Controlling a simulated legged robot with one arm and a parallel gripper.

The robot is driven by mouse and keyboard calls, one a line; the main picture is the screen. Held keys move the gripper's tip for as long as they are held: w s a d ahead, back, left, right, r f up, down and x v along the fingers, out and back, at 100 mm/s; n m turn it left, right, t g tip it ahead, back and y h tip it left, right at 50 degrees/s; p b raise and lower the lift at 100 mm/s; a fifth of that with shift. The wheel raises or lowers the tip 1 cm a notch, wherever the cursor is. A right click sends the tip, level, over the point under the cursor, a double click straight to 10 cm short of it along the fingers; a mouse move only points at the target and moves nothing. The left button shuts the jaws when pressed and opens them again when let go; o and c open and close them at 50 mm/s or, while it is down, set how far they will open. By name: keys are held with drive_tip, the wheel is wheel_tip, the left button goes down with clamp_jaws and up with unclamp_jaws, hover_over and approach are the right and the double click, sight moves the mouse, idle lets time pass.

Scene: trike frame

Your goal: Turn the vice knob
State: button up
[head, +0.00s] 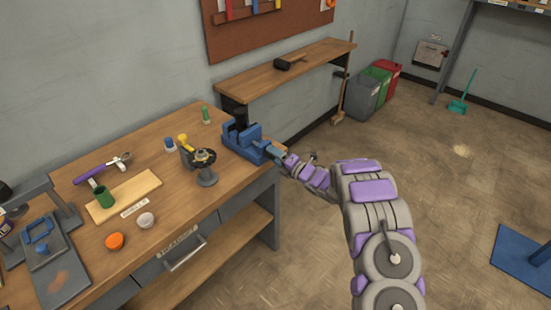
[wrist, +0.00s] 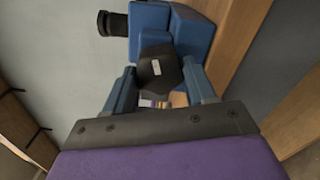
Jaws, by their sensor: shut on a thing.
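The blue vice (head: 247,143) sits at the right end of the wooden workbench; in the wrist view its blue body (wrist: 180,38) fills the upper middle. The dark, faceted vice knob (wrist: 160,70) faces the wrist camera in front of the blue body. My gripper (head: 276,152) reaches the vice from the right. In the wrist view my gripper (wrist: 163,90) has one blue finger on each side of the knob, shut on it. The knob is hidden by my gripper in the head view.
A wall shelf (head: 290,67) is behind. Open floor lies to the right.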

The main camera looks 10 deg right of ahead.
drive_tip(key=shift+s+a+f, duration=0.1)
drive_tip(key=shift+a+f, duration=0.05)
drive_tip(key=shift+f, duration=0.1)
idle(0.3)
drive_tip(key=o, duration=0.9)
drive_tip(key=shift+c, duration=0.2)
drive_tip(key=shift+o, duration=0.7)
drive_tip(key=shift+r, duration=0.1)
drive_tip(key=p+v, duration=0.3)
drive_tip(key=v, duration=1.4)
